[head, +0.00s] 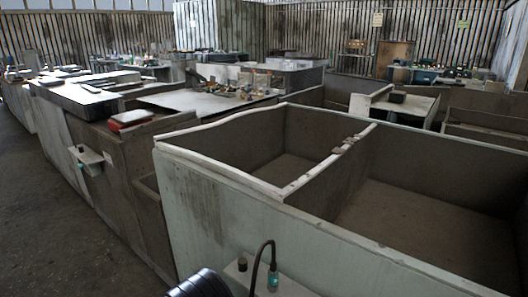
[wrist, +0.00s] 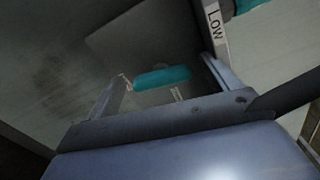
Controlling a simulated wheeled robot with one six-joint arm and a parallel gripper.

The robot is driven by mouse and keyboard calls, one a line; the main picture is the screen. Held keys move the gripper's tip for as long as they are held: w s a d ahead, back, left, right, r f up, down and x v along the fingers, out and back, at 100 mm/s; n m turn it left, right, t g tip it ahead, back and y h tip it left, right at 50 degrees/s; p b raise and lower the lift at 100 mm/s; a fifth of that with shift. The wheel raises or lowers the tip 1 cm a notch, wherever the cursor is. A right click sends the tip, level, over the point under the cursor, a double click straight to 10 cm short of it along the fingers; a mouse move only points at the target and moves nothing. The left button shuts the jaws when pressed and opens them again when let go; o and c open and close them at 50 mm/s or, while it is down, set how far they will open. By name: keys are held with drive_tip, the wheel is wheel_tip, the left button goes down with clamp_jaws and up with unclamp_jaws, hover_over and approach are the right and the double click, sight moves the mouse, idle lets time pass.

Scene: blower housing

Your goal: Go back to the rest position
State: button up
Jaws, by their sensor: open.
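My gripper (wrist: 166,69) shows in the wrist view, its two fingers spread apart. A teal, rounded bar-like part (wrist: 162,77) appears between the fingertips, against a grey surface. A gap shows on either side of it, but I cannot tell how far beyond the fingertips it lies. The gripper is not clearly visible in the head view. There, a small teal part (head: 273,280) with a curved black cable stands at the bottom, in front of the pale housing wall (head: 215,210). I cannot tell whether it is the same part.
In the wrist view, a white label reading "Low" (wrist: 214,24) is close by the right finger. In the head view, open grey bins (head: 420,225) fill the right. Clear floor (head: 50,225) lies at far left.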

drive_tip(key=v, duration=1.1)
drive_tip(key=w+d+m+p, duration=0.6)
drive_tip(key=w+m, duration=0.1)
drive_tip(key=m, duration=0.9)
drive_tip(key=shift+r+p, duration=0.2)
drive_tip(key=shift+p, duration=0.15)
idle(0.6)
drive_tip(key=shift+s, duration=0.1)
